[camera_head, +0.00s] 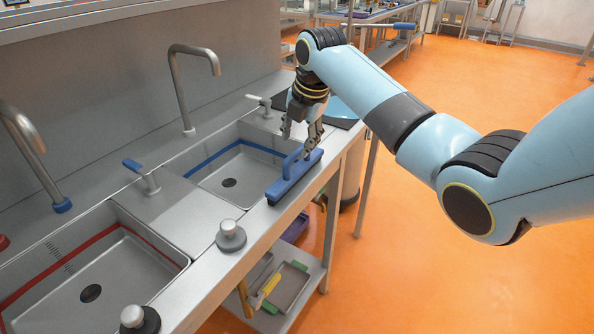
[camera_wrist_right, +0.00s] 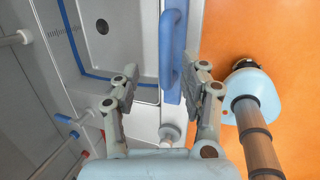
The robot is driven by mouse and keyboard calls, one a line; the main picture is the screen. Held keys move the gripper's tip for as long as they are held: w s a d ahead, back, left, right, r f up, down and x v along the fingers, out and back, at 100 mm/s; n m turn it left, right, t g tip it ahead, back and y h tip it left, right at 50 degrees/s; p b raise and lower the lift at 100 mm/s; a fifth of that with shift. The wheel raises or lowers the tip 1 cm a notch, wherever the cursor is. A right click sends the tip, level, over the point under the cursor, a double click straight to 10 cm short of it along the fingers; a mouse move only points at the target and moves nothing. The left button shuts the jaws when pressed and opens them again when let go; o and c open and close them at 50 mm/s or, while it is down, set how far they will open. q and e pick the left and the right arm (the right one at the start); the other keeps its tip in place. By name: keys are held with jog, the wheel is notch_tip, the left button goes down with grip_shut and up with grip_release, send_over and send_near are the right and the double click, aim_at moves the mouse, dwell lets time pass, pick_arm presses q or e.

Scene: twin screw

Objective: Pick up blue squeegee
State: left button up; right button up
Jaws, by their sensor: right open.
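The blue squeegee (camera_head: 293,178) lies along the front edge of the steel counter, beside the blue-lined sink, with its raised handle facing up. In the right wrist view its long blue handle (camera_wrist_right: 172,45) runs along the upper middle. My right gripper (camera_head: 299,140) is open and empty, pointing down over the squeegee's far end. In the right wrist view the fingers (camera_wrist_right: 162,82) are spread, with the right finger overlapping or close to the handle; I cannot tell whether they touch. My left gripper is in neither view.
A blue-lined sink (camera_head: 211,176) and a red-lined sink (camera_head: 128,268) are set in the counter. Tall taps (camera_head: 180,95) stand behind. Two round-knobbed weights (camera_head: 231,237) (camera_head: 139,319) sit along the front edge. A lower shelf holds trays (camera_head: 287,289). Orange floor lies right.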

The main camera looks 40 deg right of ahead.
aim_at(298, 151)
jog(key=x, duration=0.5)
jog(key=shift+s+d+f+p, duration=0.15)
jog(key=shift+s+f+p, duration=0.1)
jog(key=shift+p, duration=0.1)
jog(key=shift+c, duration=0.4)
grip_shut()
jog(key=shift+r, duration=0.1)
